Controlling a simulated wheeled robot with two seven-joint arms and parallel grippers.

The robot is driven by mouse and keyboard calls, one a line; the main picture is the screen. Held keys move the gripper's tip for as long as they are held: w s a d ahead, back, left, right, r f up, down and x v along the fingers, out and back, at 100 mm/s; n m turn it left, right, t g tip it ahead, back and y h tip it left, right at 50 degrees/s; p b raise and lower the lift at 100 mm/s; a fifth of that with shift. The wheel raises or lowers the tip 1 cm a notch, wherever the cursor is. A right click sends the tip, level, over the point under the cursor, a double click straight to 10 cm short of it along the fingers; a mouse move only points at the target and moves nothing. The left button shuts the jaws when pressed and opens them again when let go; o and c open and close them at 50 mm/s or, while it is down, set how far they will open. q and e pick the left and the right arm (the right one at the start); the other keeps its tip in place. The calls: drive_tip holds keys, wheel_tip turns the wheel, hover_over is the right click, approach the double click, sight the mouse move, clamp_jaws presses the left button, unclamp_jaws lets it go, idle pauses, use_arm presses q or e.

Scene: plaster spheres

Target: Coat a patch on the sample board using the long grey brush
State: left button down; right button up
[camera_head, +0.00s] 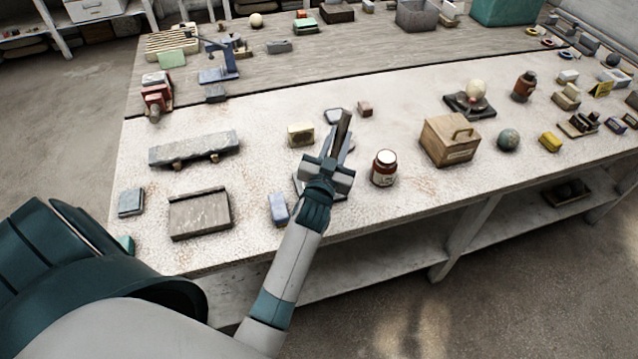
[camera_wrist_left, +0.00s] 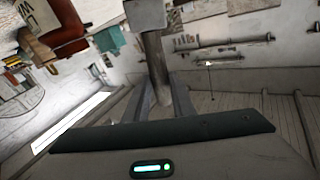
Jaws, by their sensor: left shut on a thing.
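My left gripper (camera_head: 341,130) is over the front part of the table, left of the brown jar, and shut on a slim thing. In the left wrist view this is a grey rod (camera_wrist_left: 156,60) with a blocky end at the top; it looks like the long grey brush. In the head view the gripper and arm largely hide it. A flat grey-brown board with raised edges (camera_head: 200,215) lies at the front left; I cannot tell if it is the sample board. A grey slab (camera_head: 194,147) rests on small supports behind it. My right gripper is out of view.
A brown jar with a white lid (camera_head: 384,169) stands just right of my left gripper. A yellowish block (camera_head: 300,134) and a small blue block (camera_head: 278,208) are to its left. A wooden box with a handle (camera_head: 450,141) stands further right. The table's front edge is close.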

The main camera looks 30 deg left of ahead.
use_arm(q)
drive_tip(key=shift+s+d, duration=0.45)
drive_tip(key=shift+d, duration=0.1)
drive_tip(key=shift+s+d, duration=0.75)
drive_tip(key=shift+d, duration=0.1)
drive_tip(key=shift+w+a, duration=0.1)
drive_tip(key=shift+a, duration=0.05)
drive_tip(key=shift+w+a, duration=0.65)
drive_tip(key=shift+a, duration=0.1)
drive_tip(key=shift+w+a, duration=0.75)
drive_tip(key=shift+a, duration=0.1)
drive_tip(key=shift+s+d+p, duration=0.1)
drive_tip(key=shift+p, duration=0.2)
